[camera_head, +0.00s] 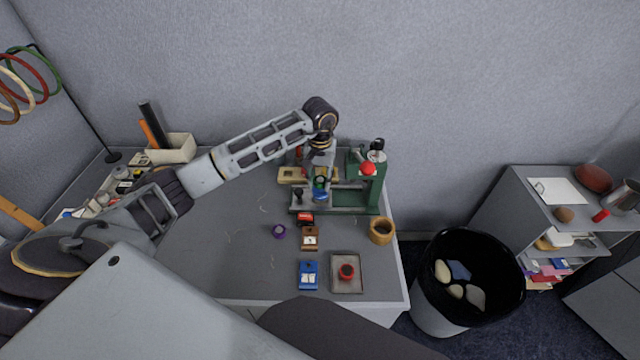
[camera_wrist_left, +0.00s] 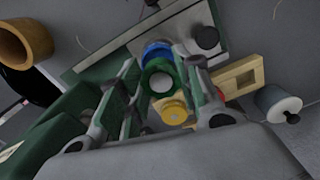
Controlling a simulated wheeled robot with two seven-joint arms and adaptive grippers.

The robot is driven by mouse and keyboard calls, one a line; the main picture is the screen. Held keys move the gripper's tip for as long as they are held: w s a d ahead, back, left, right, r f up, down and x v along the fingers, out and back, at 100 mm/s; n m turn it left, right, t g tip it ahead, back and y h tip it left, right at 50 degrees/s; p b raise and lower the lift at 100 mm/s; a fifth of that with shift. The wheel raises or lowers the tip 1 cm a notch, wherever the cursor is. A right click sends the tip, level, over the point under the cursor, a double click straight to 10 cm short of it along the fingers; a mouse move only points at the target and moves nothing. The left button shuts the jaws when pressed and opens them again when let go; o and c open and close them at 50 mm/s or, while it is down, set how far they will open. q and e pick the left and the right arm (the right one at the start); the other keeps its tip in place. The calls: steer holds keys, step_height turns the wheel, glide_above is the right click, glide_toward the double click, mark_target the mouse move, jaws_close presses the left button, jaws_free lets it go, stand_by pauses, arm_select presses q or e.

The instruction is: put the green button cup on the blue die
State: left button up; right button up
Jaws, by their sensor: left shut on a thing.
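The green button cup (camera_wrist_left: 160,82), a green ring with a pale centre, is between the fingers of my left gripper (camera_wrist_left: 163,92). The left gripper (camera_head: 320,177) is shut on it over the press. The blue die (camera_wrist_left: 157,49) is on the press slide; in the head view it shows (camera_head: 320,196) just below the gripper. In the wrist view the cup overlaps the die's near edge. I cannot tell whether they touch. My right gripper is not in view.
The green press (camera_head: 370,190) with a red knob (camera_head: 367,167) stands right of the gripper. A yellow round piece (camera_wrist_left: 173,111) is close to the fingers in the wrist view. A wooden cup (camera_head: 381,231), a blue box (camera_head: 308,275) and a grey tray (camera_head: 335,286) stand nearer.

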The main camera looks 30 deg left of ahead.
mark_target(320, 182)
arm_select(q)
steer(key=shift+f, duration=1.3)
steer(key=shift+s+f+b, duration=0.15)
steer(key=shift+f+b, duration=0.15)
steer(key=shift+b, duration=0.05)
steer(key=shift+s+f, duration=0.1)
steer(key=shift+f, duration=0.2)
steer(key=shift+s, duration=0.1)
steer(key=o, duration=0.6)
steer(key=shift+o, duration=1.4)
steer(key=shift+f, duration=0.1)
steer(key=shift+o, duration=0.3)
steer(key=shift+w+f, duration=0.1)
steer(key=shift+w, duration=0.1)
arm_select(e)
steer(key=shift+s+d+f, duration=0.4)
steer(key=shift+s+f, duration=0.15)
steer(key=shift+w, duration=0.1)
